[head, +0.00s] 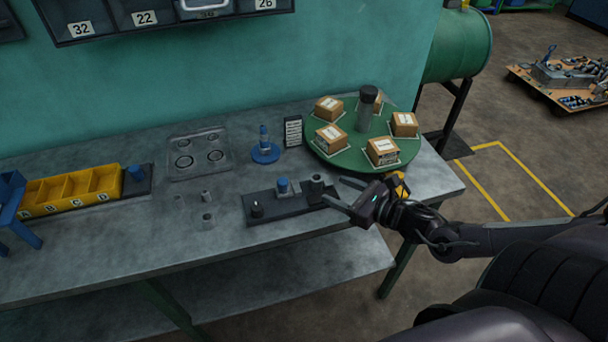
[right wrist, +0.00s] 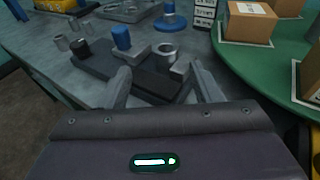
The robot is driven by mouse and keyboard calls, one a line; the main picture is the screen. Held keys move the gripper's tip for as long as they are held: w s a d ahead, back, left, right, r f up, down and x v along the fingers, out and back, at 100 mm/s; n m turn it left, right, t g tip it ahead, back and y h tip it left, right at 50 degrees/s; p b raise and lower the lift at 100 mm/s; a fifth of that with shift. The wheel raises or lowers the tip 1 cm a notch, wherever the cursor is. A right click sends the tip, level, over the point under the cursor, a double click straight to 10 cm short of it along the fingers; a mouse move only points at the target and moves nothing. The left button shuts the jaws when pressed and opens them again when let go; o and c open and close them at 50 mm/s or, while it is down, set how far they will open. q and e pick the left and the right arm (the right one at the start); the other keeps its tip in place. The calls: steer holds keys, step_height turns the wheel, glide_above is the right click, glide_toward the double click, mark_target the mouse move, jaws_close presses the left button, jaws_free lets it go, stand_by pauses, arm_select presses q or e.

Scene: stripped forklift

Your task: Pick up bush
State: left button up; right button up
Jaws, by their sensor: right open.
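A grey ring-shaped bush (head: 317,183) stands upright at the right part of a dark fixture block (head: 268,204) on the bench. It also shows in the right wrist view (right wrist: 166,54), just beyond the gap between my fingertips. Two small loose grey cylindrical pieces, one (head: 206,196) and another (head: 208,219), stand on the bench left of the block; I cannot tell whether these are bushes too. My right gripper (head: 334,189) is open and empty, its fingers pointing left over the right end of the block. My left gripper is not in view.
A blue cylinder (head: 282,187) and a black knob (head: 257,211) stand on the block. A yellow bin (head: 72,189) is at left. The front left bench is clear.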

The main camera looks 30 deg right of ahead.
mark_target(317, 178)
steer(key=shift+w, duration=0.55)
steer(key=x, duration=0.4)
steer(key=shift+d+r, duration=0.15)
steer(key=shift+d, duration=0.15)
steer(key=shift+w+a, duration=0.1)
steer(key=shift+w, duration=0.25)
steer(key=shift+w+a, duration=0.15)
steer(key=shift+w, duration=0.05)
steer(key=c, duration=1)
steer(key=shift+c, duration=1)
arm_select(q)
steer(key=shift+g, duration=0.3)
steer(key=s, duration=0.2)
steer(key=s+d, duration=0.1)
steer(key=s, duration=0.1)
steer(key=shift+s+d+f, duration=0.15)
